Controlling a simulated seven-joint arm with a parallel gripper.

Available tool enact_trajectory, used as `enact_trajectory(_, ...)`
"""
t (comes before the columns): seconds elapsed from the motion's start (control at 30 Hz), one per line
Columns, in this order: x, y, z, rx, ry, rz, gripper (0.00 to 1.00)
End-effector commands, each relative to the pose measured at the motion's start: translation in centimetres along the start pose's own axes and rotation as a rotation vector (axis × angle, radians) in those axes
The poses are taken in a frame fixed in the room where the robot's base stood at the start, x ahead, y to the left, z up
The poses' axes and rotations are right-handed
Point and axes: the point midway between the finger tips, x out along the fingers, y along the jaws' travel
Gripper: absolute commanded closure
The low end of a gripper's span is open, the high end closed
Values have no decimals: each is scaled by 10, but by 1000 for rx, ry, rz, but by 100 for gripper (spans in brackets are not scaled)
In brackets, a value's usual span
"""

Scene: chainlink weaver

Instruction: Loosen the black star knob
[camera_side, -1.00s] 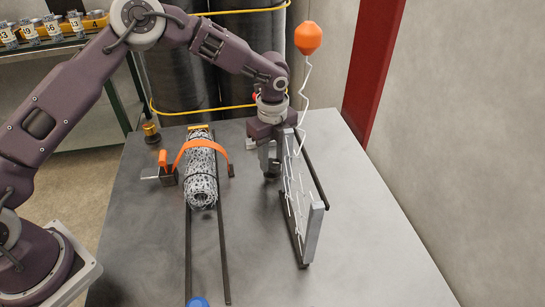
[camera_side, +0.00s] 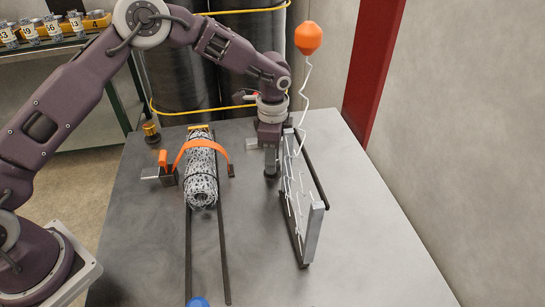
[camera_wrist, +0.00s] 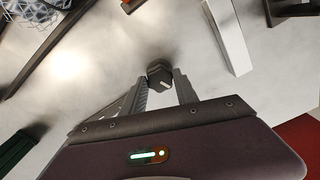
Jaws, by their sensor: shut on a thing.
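The black star knob (camera_wrist: 160,77) shows in the wrist view between my fingertips, with a pale mark on its top. My gripper (camera_wrist: 160,84) is shut on it, one finger on each side. In the side view my gripper (camera_side: 271,168) points straight down beside the left face of the upright frame, low over the table. The knob is mostly hidden there behind the fingers. What the knob is fastened to is hidden.
The upright frame with white wire (camera_side: 299,190) stands close on the right; a wire rises to an orange ball (camera_side: 308,38). A mesh roll (camera_side: 201,180) under an orange strap (camera_side: 190,146) lies left on dark rails (camera_side: 223,250). The table's front right (camera_side: 370,260) is clear.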

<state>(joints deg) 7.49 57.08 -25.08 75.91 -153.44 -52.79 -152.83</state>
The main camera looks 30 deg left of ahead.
Motion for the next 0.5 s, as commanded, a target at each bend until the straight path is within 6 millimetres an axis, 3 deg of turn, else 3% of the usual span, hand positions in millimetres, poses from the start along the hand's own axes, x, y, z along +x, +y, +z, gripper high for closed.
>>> enact_trajectory(0.5, 0, 0, -1, -66, 2, 0, 100)
